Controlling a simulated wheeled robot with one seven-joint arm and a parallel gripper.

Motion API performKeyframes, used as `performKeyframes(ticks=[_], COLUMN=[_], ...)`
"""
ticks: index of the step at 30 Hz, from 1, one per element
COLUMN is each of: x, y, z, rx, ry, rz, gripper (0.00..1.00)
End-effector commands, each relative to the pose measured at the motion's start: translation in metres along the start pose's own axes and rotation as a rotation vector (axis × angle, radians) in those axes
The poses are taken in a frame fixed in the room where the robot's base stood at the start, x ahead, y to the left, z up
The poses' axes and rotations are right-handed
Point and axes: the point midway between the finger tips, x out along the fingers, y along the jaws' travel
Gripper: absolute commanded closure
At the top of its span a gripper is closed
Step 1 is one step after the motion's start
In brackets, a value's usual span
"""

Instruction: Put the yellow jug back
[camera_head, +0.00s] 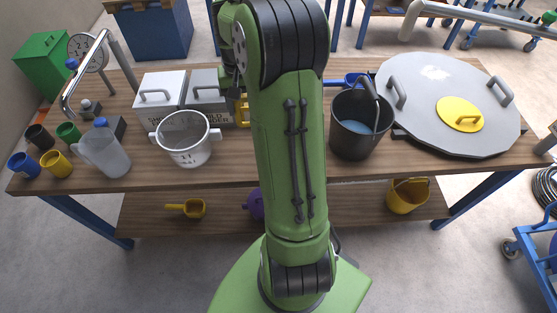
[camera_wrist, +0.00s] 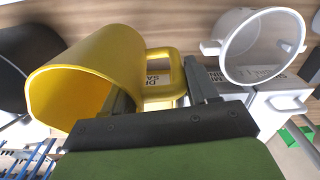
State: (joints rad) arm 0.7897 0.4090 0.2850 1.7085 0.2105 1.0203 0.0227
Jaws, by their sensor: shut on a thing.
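The yellow jug (camera_wrist: 110,62) fills the left of the wrist view, lying sideways in that picture with its open mouth toward the lower left. My gripper (camera_wrist: 160,76) has its two dark fingers at the jug's handle (camera_wrist: 176,72) and is shut on it. In the head view only a small strip of the yellow jug (camera_head: 243,112) shows, just left of my green arm, in front of the grey box. My arm hides the rest of it and most of the gripper. I cannot tell whether the jug touches the table.
A white pot (camera_head: 185,138) and labelled white (camera_head: 160,88) and grey (camera_head: 208,84) boxes stand left of my arm. A dark bucket (camera_head: 352,140) with bluish contents stands right, before a large grey lid (camera_head: 440,75). A yellow bucket (camera_head: 408,196) and yellow scoop (camera_head: 190,208) are on the lower shelf.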

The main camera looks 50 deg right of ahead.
Motion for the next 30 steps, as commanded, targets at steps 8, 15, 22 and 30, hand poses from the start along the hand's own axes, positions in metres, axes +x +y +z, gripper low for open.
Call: performKeyframes(ticks=[8, 15, 22, 30], x=[0.042, 0.087, 0.122, 0.122], y=[0.041, 0.041, 0.04, 0.04], z=[-0.002, -0.001, -0.001, -0.002], rx=[0.071, 0.071, 0.07, 0.07], ry=[-0.001, -0.003, 0.001, 0.002], rz=[0.0, 0.0, 0.0, 0.0], gripper=[1.0, 1.0, 1.0, 1.0])
